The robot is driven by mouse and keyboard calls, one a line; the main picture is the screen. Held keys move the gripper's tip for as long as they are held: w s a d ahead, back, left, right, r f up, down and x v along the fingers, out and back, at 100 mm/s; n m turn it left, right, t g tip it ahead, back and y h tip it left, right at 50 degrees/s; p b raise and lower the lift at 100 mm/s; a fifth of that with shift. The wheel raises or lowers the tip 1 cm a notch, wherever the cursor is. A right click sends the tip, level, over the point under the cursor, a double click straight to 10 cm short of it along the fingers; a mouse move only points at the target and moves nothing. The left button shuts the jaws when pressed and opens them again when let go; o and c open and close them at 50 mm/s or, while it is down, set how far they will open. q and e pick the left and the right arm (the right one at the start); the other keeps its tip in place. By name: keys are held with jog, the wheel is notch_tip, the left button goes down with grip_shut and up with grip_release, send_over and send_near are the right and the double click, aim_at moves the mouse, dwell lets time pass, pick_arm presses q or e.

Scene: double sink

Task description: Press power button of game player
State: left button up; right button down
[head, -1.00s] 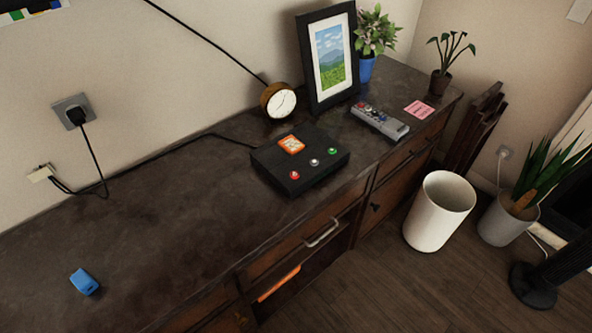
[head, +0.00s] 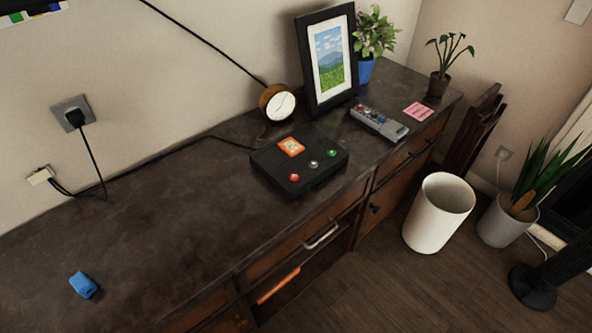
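The game player (head: 268,174) is a flat black box on the dark cabinet top, near its front edge. An orange cartridge (head: 291,147) sits on its top toward the back. Three round buttons run along its front part: a red button (head: 294,178), a whitish button (head: 314,164) and a green button (head: 331,153). I cannot tell from any marking which is the power button. A black cable runs from its back left to the wall. Neither of my grippers is in view.
The cabinet top (head: 150,245) is clear left of the player except for a small blue object (head: 84,285). A round clock (head: 278,103), picture frame (head: 309,60) and grey remote-like device (head: 379,124) stand behind and right. A white bin (head: 438,215) stands on the floor.

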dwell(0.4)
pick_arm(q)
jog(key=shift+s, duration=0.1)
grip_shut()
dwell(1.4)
